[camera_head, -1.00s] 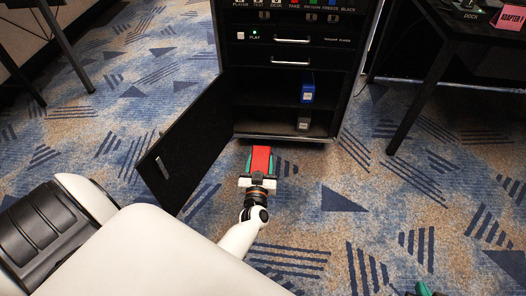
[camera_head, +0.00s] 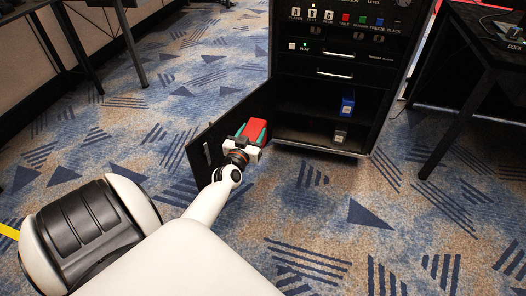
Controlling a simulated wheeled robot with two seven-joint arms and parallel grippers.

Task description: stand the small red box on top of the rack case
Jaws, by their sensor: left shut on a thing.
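The top of the rack case is outside the view. My right gripper is not in view.
A blue box (camera_head: 347,103) stands on the case's upper open shelf and a grey one (camera_head: 340,137) on the lower. A black table (camera_head: 480,50) stands at the right. Table legs (camera_head: 130,55) stand at the upper left. The carpet (camera_head: 370,215) in front is clear.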

